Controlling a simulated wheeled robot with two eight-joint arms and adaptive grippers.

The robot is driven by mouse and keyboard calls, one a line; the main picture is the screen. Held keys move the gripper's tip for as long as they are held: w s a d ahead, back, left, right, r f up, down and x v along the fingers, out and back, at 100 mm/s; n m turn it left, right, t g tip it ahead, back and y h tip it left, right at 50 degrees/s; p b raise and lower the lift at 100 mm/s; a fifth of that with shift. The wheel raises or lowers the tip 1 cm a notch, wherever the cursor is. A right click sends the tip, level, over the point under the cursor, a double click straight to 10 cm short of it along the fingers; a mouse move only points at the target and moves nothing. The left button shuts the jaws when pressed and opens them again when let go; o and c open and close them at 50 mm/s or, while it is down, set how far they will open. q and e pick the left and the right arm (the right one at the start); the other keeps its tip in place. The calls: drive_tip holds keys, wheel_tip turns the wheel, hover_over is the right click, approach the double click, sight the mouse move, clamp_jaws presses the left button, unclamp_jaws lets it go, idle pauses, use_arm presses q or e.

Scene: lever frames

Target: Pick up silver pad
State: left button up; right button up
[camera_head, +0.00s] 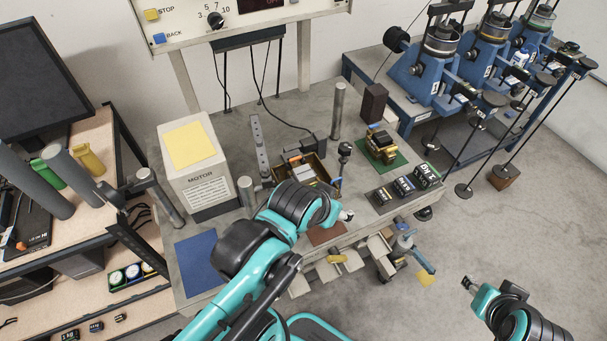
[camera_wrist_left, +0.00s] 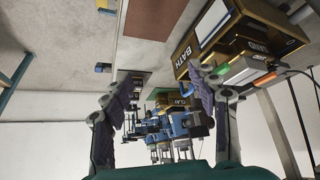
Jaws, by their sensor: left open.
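A brown-and-gold tray (camera_head: 323,164) on the grey bench holds pale grey, silvery blocks (camera_head: 303,172); I cannot tell for sure which is the silver pad. In the left wrist view a gold-edged black box (camera_wrist_left: 262,42) marked BATH has a pale silvery panel (camera_wrist_left: 212,22). My left gripper (camera_head: 346,215) is over the bench's front edge, to the right of and nearer than the tray. In the left wrist view its fingers (camera_wrist_left: 160,103) are apart with nothing held between them. My right gripper (camera_head: 469,285) is low at right, over the floor, too small to read.
A box marked MOTOR (camera_head: 192,168) and a blue mat (camera_head: 200,263) are at the bench's left. A green mat (camera_head: 398,160) with gold blocks and several dark labelled boxes (camera_head: 404,186) are at right. Blue machines (camera_head: 420,75) stand behind.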

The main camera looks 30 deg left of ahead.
use_arm(q)
drive_tip(key=w+a+r+n+g+p, duration=0.4)
drive_tip(key=a+r+n+p, duration=0.25)
drive_tip(key=p, duration=0.25)
drive_tip(key=n+g+p, duration=0.3)
drive_tip(key=n+p, duration=0.2)
drive_tip(key=p, duration=0.1)
approach(304, 172)
drive_tip(key=shift+s+d+f, duration=0.1)
drive_tip(key=shift+s+f, duration=0.15)
drive_tip(key=shift+s, duration=0.1)
drive_tip(key=shift+f, duration=0.15)
drive_tip(key=shift+a+f, duration=0.2)
drive_tip(key=shift+f, duration=0.15)
drive_tip(key=f, duration=0.2)
drive_tip(key=f+b, duration=0.1)
drive_tip(key=f, duration=0.1)
drive_tip(key=f+b, duration=0.1)
drive_tip(key=f, duration=0.2)
drive_tip(key=shift+w+d+f, duration=0.1)
drive_tip(key=shift+w, duration=0.25)
clamp_jaws()
